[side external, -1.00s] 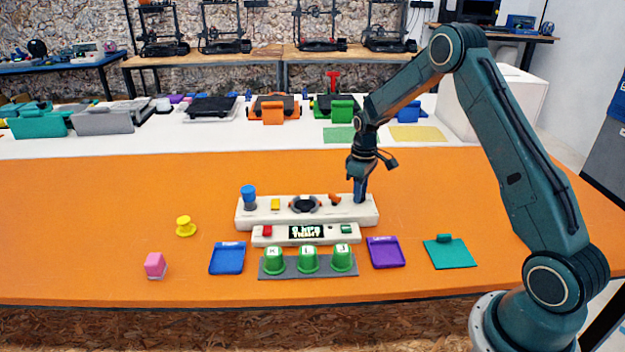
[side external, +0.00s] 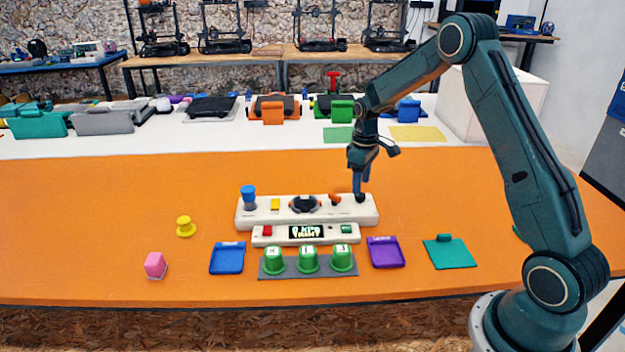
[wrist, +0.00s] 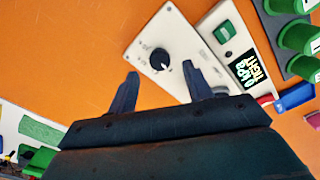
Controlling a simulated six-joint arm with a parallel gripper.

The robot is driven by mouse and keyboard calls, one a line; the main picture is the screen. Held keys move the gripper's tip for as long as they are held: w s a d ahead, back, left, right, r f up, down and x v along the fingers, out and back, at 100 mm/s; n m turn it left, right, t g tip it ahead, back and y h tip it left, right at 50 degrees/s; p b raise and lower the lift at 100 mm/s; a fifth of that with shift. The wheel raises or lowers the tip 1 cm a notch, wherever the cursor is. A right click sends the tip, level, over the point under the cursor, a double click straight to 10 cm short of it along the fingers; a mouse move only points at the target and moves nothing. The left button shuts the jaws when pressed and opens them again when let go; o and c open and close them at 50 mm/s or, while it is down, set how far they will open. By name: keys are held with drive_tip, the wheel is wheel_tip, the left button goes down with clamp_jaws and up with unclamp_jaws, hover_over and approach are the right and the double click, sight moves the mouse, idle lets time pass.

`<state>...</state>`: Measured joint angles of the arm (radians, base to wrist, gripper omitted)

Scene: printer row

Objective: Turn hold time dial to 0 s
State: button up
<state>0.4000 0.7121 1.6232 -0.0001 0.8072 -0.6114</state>
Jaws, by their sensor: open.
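The hold time dial appears to be the round black knob (side external: 360,197) at the right end of the long white panel (side external: 240,213). In the wrist view the knob (wrist: 158,59) sits among small tick marks. A pale pointer mark shows on it, but the labels are too small to read. My gripper (side external: 361,188) points down just above the knob. In the wrist view my gripper (wrist: 161,72) is open, with one finger on either side of the knob. The fingers look clear of it and nothing is held.
The panel also carries a blue knob (side external: 248,194), a yellow block (side external: 275,205), a black round part (side external: 305,204) and an orange lever (side external: 335,199). In front are a display (side external: 306,232), apparently reading "0 kPa TIGHT", and green cups (side external: 308,260). Orange table behind is clear.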

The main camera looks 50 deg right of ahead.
sight(360, 196)
wheel_tip(360, 196, up, 10)
drive_tip(key=shift+r, duration=0.15)
idle(0.3)
drive_tip(key=s+a+r+m+t, duration=0.1)
drive_tip(key=s+a+r+t, duration=0.2)
drive_tip(key=s+a+r, duration=1)
drive_tip(key=s+a+t, duration=0.1)
drive_tip(key=s+a, duration=0.1)
drive_tip(key=s, duration=0.3)
drive_tip(key=s+a+m, duration=0.1)
drive_tip(key=s+a, duration=0.1)
drive_tip(key=s, duration=0.3)
drive_tip(key=s+a+f+t, duration=0.1)
drive_tip(key=s+a, duration=0.1)
drive_tip(key=s, duration=0.4)
drive_tip(key=shift+a+t, duration=0.3)
drive_tip(key=shift+a, duration=0.1)
